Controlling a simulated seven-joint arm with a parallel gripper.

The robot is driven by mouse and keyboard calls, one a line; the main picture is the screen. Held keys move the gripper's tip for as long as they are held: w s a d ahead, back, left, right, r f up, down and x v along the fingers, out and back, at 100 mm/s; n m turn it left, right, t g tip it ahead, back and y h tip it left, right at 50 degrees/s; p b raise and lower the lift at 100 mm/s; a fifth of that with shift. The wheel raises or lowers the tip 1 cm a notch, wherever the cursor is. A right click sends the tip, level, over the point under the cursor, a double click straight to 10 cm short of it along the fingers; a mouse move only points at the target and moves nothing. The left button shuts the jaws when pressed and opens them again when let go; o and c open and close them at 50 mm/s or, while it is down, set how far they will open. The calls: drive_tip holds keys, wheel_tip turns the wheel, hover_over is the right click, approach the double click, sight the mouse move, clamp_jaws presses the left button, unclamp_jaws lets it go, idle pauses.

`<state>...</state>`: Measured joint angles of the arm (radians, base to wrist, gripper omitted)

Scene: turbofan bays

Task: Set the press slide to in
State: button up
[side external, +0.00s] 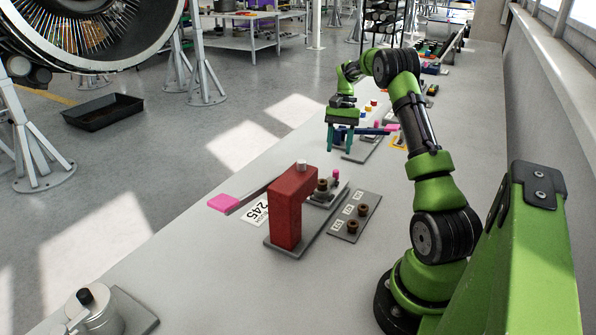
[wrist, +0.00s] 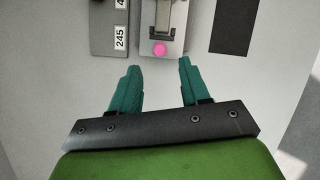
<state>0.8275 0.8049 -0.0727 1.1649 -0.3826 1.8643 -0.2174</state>
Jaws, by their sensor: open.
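The red press (side external: 292,207) stands on a grey base plate on the bench in the side view. A pink lever end (side external: 223,203) sticks out to its left. Beside its right face is a small slide plate with a pink knob (side external: 337,172). In the wrist view, a pink knob (wrist: 160,49) sits at the near end of a grey slide part (wrist: 164,18). My gripper (side external: 339,147) is open and empty above the bench, behind the press. In the wrist view, its teal fingertips (wrist: 158,66) are apart, with the knob just ahead between their lines. Height above the knob is unclear.
A blue part (side external: 372,131) and other fixtures stand behind my gripper. The near bench is mostly clear.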

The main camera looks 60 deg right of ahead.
sight(336, 170)
drive_tip(key=x, duration=0.7)
clamp_jaws()
